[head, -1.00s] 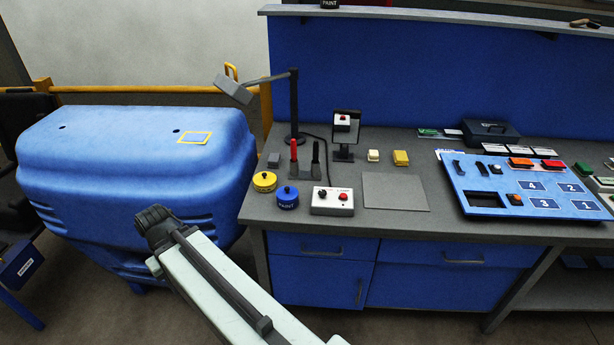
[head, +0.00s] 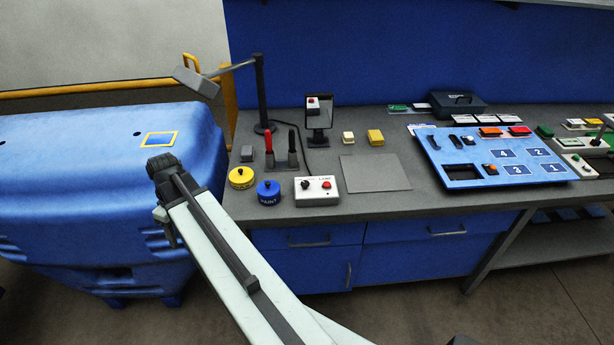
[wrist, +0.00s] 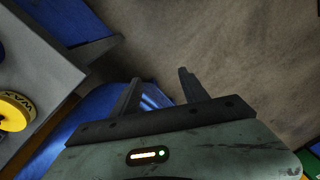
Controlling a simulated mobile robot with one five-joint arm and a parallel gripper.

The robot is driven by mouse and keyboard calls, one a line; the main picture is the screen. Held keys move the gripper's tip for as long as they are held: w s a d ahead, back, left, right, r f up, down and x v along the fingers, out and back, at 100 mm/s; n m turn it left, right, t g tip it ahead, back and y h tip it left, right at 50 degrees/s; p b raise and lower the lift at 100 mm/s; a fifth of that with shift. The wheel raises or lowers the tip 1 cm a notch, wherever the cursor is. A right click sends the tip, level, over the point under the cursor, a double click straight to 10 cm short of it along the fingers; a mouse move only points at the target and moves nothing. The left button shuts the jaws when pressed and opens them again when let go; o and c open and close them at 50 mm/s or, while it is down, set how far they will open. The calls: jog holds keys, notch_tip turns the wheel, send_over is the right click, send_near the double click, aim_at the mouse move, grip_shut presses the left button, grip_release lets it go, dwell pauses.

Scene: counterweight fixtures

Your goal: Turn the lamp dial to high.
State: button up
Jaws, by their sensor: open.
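The lamp control is a white box (head: 317,191) near the counter's front edge in the head view. It carries a black dial (head: 305,185) on the left and a red button (head: 327,184) on the right. The dial's setting is too small to read. The desk lamp (head: 262,92) stands behind it, its grey head reaching left. In the wrist view my gripper (wrist: 158,76) is open and empty, with floor and blue surfaces beyond its fingers. The control box is not in the wrist view. In the head view my arm reaches up left; the fingers cannot be made out.
A yellow tin (head: 241,178) and blue tin (head: 269,192) stand left of the box. Red and black levers (head: 280,150) are behind. A grey plate (head: 375,174) lies to its right. A large blue bin (head: 95,190) stands left of the counter.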

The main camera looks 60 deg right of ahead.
jog(key=s+d+r+n+t+y+p, duration=0.1)
jog(key=s+d, duration=0.1)
jog(key=d, duration=0.7)
jog(key=s+d+r+n, duration=0.1)
jog(key=d, duration=0.9)
jog(key=n+t+p, duration=0.2)
jog(key=n+t, duration=0.1)
send_near(305, 183)
jog(key=b+x, duration=0.8)
jog(key=shift+d+f, duration=0.1)
